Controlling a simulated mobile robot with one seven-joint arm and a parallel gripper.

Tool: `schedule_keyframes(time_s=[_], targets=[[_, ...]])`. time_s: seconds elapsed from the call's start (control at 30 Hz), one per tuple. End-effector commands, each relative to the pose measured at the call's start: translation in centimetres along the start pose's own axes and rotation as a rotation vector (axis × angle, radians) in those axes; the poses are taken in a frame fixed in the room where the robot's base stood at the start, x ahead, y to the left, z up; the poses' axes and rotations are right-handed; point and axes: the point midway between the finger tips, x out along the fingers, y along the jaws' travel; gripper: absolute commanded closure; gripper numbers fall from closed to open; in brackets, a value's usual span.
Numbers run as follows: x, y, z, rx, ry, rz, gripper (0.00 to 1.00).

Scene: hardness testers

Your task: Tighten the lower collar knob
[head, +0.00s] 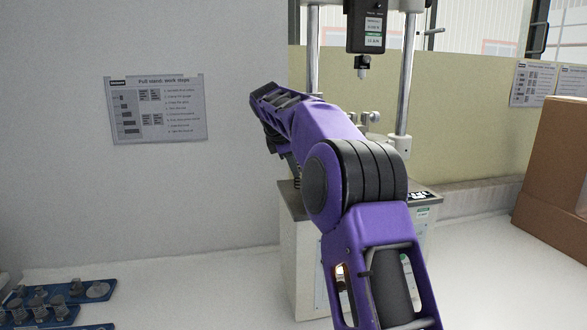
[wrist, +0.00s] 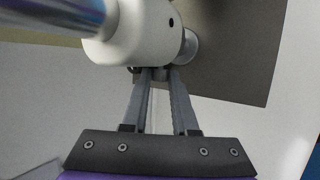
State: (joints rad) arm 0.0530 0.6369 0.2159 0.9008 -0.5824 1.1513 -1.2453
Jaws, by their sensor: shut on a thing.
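In the wrist view a white collar (wrist: 140,35) sits around a shiny steel column (wrist: 60,14). A small dark knob (wrist: 158,74) sticks out from the collar toward me. My gripper (wrist: 158,78) has its two grey fingers drawn together at their tips on this knob, one on each side. The fingertips cover most of the knob, so its turn angle cannot be told. In the head view the test stand (head: 313,50) has two upright columns and a base. My purple arm hides the gripper and the held knob there. A collar (head: 401,142) shows low on the right column.
A dark gauge (head: 368,25) with a tip below hangs between the columns. The stand's base (head: 300,255) stands on a white bench. Blue trays (head: 95,289) with metal parts lie front left. A cardboard box (head: 556,150) stands at right. Bench between trays and stand is clear.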

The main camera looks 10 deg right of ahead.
Motion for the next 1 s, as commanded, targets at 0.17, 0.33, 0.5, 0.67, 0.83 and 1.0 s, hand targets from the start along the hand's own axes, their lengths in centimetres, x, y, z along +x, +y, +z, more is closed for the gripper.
schedule_keyframes(time_s=[0.17,0.33,0.5,0.67,0.83,1.0], targets=[[-0.5,0.3,0.1,0.002,0.001,0.004,1.00],[-0.8,0.5,0.2,0.001,0.001,0.002,1.00],[-0.7,0.5,0.2,0.000,0.000,0.002,0.44],[-0.7,0.5,0.2,0.000,0.000,0.001,0.38],[-0.8,0.5,0.2,0.000,0.000,0.001,0.38],[-2.2,0.5,0.2,0.000,0.000,0.003,0.38]])
